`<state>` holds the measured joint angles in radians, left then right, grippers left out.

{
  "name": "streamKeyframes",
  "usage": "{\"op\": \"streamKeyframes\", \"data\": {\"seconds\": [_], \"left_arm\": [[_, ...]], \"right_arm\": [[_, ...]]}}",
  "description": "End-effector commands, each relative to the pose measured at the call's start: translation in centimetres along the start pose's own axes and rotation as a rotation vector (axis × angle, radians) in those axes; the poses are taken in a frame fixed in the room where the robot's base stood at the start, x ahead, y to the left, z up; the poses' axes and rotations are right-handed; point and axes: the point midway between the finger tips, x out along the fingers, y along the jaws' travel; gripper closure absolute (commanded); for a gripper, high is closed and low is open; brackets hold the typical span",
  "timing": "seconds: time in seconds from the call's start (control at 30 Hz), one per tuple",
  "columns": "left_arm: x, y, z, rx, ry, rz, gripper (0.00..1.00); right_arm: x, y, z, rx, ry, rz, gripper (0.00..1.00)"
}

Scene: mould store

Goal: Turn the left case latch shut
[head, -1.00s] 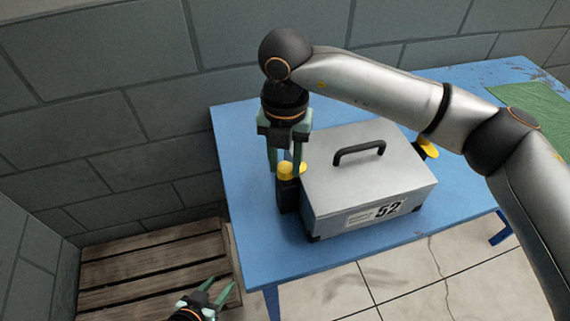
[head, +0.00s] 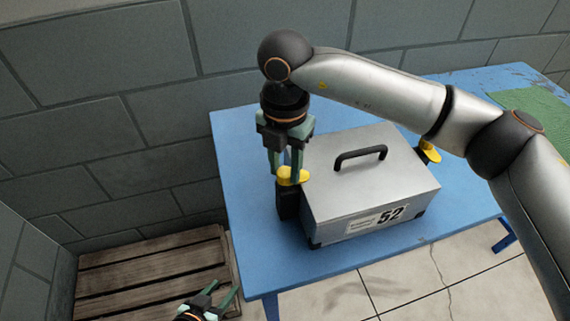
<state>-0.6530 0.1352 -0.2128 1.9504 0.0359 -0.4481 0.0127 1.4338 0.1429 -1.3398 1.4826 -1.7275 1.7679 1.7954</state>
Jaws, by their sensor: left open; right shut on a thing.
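The grey metal case (head: 350,185) marked 52 sits on the blue table (head: 240,180), its lid down and its black handle (head: 360,158) on top. The left case latch (head: 292,177) is a yellow knob on a black mount (head: 287,202) at the case's left side. My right gripper (head: 290,172), its arm coming in from the right, points down and is shut on this latch. The fingers partly hide the yellow knob. A second yellow latch (head: 430,152) shows on the case's right side. My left gripper (head: 223,297) is open and empty, low in the picture, away from the case.
A wooden pallet (head: 150,270) lies on the floor at the lower left, beside the table. A green mat (head: 535,110) lies on the table at the far right. A grey block wall (head: 100,110) stands close behind the table.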

Motion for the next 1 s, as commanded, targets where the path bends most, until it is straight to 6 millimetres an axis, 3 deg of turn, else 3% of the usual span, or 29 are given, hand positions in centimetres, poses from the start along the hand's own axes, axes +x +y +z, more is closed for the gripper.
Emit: {"op": "streamKeyframes", "data": {"seconds": [0.07,0.1,0.33,0.67,0.77,1.0], "left_arm": [[0.0,0.0,0.0,0.0,0.0,0.0,0.5],[0.0,0.0,0.0,0.0,0.0,0.0,0.5],[-0.1,0.0,0.2,0.0,-0.004,0.0,0.5],[-0.2,0.0,0.6,-0.002,-0.01,0.0,0.5],[-0.2,0.0,0.6,-0.002,-0.01,0.0,0.5],[-0.1,0.0,0.7,-0.002,-0.011,0.0,0.5]], "right_arm": [[-0.1,0.0,0.0,0.002,-0.001,0.001,1.0],[-0.1,0.0,0.0,0.002,-0.001,0.001,0.58],[0.0,0.0,0.0,0.001,0.0,0.001,0.32],[-0.5,0.0,0.0,0.0,-0.001,0.002,0.32],[-1.7,0.1,0.1,0.0,-0.002,0.005,0.32],[-6.8,0.1,0.1,0.001,-0.004,0.004,0.32]]}}
